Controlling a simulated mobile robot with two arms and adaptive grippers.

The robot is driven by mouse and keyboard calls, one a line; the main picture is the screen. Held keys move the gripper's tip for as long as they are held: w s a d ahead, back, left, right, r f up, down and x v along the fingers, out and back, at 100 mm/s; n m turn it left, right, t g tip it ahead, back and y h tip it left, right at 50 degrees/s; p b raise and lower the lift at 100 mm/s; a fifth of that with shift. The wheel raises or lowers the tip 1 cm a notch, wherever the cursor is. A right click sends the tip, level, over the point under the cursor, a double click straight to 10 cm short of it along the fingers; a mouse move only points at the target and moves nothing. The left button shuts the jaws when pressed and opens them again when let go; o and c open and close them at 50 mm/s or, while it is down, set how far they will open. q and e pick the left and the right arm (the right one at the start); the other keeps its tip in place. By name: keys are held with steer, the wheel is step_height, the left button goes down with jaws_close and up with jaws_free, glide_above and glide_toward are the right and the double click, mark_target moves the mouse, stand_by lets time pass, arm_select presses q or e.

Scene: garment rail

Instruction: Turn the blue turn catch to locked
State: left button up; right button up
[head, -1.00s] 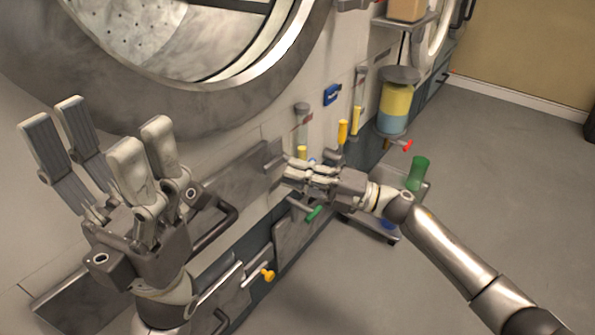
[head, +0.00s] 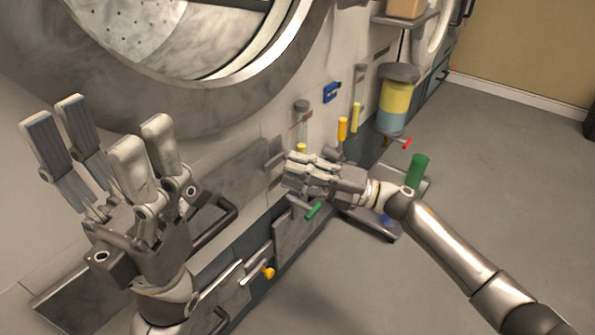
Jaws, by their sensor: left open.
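A small blue fitting (head: 331,92) is on the white wall panel, right of the big round door; I cannot tell whether it is the turn catch or how it is set. My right gripper (head: 290,169) is at the panel below it, among levers, with its fingers close together. Its fingers hide what lies behind them, so I cannot tell whether they hold anything. My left gripper (head: 98,140) is open and empty at the left, with its fingers up, in front of the machine.
Yellow-handled levers (head: 342,130) and a green-handled lever (head: 313,211) surround the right gripper. A yellow and blue canister (head: 395,105) with a red tap handle (head: 407,143) is to the right. A low trolley carries a green cylinder (head: 417,171). The floor at right is clear.

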steer(key=v, duration=1.2)
steer(key=shift+d+f, duration=0.1)
